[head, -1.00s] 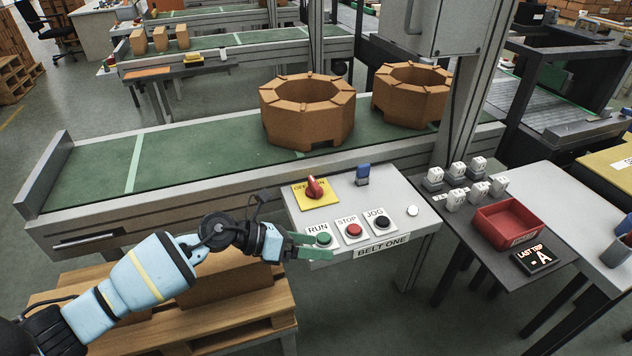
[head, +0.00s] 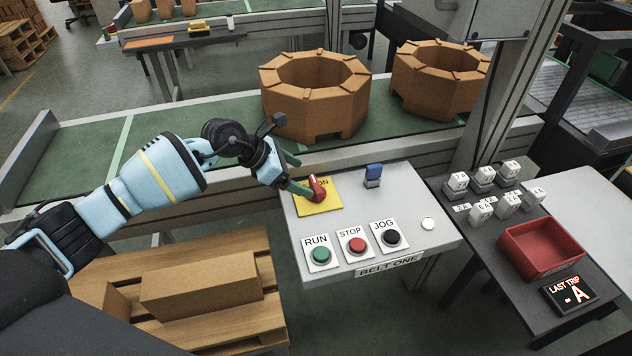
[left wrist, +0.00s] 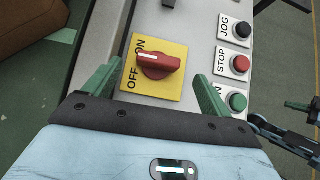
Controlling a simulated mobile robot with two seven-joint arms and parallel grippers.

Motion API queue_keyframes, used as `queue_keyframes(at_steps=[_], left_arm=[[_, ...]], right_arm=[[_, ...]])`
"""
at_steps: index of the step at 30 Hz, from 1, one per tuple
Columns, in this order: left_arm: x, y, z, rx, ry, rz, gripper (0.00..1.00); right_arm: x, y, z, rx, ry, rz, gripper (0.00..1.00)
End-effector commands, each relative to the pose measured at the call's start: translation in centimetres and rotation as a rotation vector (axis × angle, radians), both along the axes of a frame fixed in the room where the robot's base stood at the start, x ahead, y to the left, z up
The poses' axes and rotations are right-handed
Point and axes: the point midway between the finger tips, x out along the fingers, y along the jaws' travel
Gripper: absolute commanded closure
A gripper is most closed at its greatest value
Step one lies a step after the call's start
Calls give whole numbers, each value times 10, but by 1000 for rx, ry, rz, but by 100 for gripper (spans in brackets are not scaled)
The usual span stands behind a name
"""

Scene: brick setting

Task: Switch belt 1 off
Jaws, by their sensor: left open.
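The belt one panel (head: 410,215) carries a red rotary switch (head: 317,187) on a yellow plate (head: 320,207) marked ON and OFF. In the left wrist view, the red switch (left wrist: 158,66) has its white-marked end beside ON. Green RUN (head: 320,256), red STOP (head: 357,245) and black JOG (head: 391,238) buttons sit in front. My left gripper (head: 301,189) is at the switch, its green fingers apart; in the left wrist view its fingertips (left wrist: 153,80) stand either side, with no clear contact. Part of my right gripper (left wrist: 298,105) shows at the right edge there; its opening is unclear.
The green belt (head: 215,150) runs behind the panel and bears two brown octagonal blocks (head: 315,95). A blue-topped stamp-like object (head: 373,176) stands right of the switch. A red tray (head: 541,249) and a LAST TRIP display (head: 570,294) are farther right. A pallet (head: 240,325) lies below left.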

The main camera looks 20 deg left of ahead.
Motion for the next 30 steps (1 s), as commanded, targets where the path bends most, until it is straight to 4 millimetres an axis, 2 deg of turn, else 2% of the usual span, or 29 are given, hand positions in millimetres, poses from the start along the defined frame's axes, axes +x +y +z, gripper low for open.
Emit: queue_keyframes(at_steps=[6,12,23,24,30], left_arm=[[14,-21,-24,-3,2,-1,16],[23,-33,-40,-2,2,0,16],[25,-36,-44,-1,0,-1,16],[25,-36,-44,-1,0,-1,18],[25,-36,-44,-2,1,0,44]], right_arm=[[1,0,-1,-1,-1,2,100],[7,0,-2,-2,-13,3,100],[9,0,-1,-1,-16,2,100],[8,-1,-1,-1,-15,2,100],[5,0,-2,-1,-9,3,100]])
